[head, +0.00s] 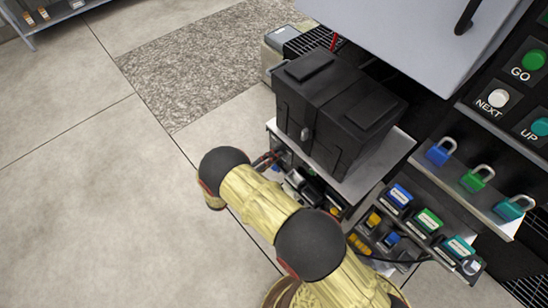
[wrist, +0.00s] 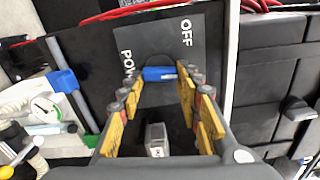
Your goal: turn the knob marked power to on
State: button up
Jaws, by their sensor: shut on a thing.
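In the wrist view, a dark panel (wrist: 155,40) carries the white word OFF at its upper right. Letters that look like the start of POWER run along its left side, partly cut off by my finger. A blue knob (wrist: 160,73) sits low on this panel, below the words. My gripper (wrist: 161,84) has its yellow-padded fingers on either side of the blue knob and is shut on it. The word ON is not visible. In the head view my arm reaches beside the black case, and I cannot make out the knob there.
A black case (head: 335,105) stands on a light shelf (head: 385,160) above the crowded gear. Padlocks (head: 475,178) and a button panel (head: 510,90) are at the right. In the wrist view, a white gauge (wrist: 42,108) is at the left. Open floor (head: 80,190) lies left.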

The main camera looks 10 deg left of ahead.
jog(key=shift+f+m+b, duration=0.15)
jog(key=shift+m+b, duration=0.1)
jog(key=shift+m, duration=1.65)
jog(key=shift+f+m+b, duration=0.15)
jog(key=shift+m+b, duration=0.1)
jog(key=shift+m, duration=1.65)
jog(key=o, duration=1.2)
jog(key=shift+c, duration=0.2)
jog(key=shift+a, duration=0.15)
jog(key=v, duration=1.1)
jog(key=shift+s+a, duration=0.25)
jog(key=shift+s, duration=0.05)
jog(key=shift+m, duration=0.3)
